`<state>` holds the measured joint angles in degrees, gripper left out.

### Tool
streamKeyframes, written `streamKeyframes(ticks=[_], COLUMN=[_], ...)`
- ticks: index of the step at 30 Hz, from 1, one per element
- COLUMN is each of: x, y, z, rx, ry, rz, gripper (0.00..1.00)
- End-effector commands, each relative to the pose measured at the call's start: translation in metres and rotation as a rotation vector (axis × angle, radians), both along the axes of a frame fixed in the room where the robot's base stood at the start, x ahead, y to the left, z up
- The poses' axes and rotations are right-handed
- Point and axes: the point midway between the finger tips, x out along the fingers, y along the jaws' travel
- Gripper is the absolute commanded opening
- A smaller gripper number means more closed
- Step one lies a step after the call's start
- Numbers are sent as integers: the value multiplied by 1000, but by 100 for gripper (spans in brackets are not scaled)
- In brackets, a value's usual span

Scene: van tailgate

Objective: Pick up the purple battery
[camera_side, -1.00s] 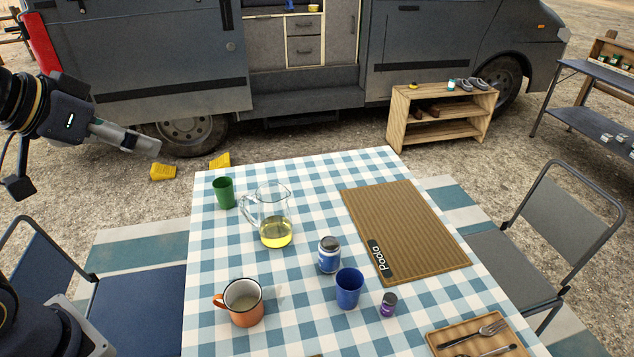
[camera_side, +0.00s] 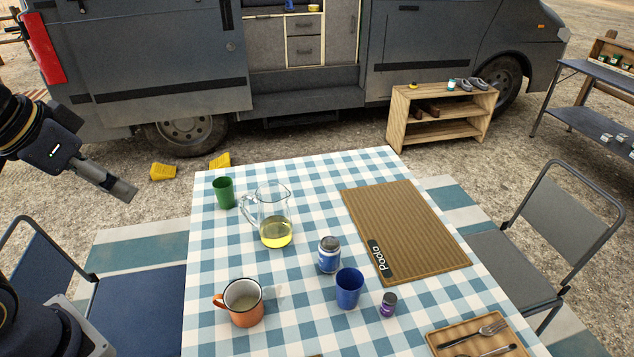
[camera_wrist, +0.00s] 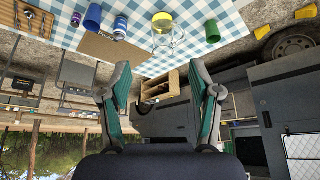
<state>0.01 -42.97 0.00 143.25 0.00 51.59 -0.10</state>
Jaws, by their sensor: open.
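The purple battery (camera_side: 388,304) is a small dark cylinder with a purple band, standing on the checked tablecloth to the right of the blue cup (camera_side: 349,287). It also shows in the wrist view (camera_wrist: 76,19), where the picture is upside down. My gripper (camera_wrist: 162,75) is open and empty, its two green-sided fingers spread apart. In the side view my arm's end (camera_side: 124,190) is at the left, off the table and far from the battery.
On the table (camera_side: 215,270) stand an orange mug (camera_side: 240,303), a glass pitcher (camera_side: 272,215), a blue-labelled jar (camera_side: 329,255) and a green cup (camera_side: 223,192). A brown mat (camera_side: 405,230) and a cutlery tray (camera_side: 478,338) lie right. Chairs flank the table.

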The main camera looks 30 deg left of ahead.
Motion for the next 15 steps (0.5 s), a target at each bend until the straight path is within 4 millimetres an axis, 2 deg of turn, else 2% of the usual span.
streamKeyframes(ticks=[5, 8, 11, 14, 15], x=[4, 23, 61, 111, 134], y=[-2, -11, -25, -48, -60], z=[2, 26, 52, 67, 68], rx=[-92, -302, -616, -933, -1047], ry=[-21, -101, -115, -32, 21], rz=[151, 390, 697, 1006, 1133], gripper=[63, 63, 63, 63, 63])
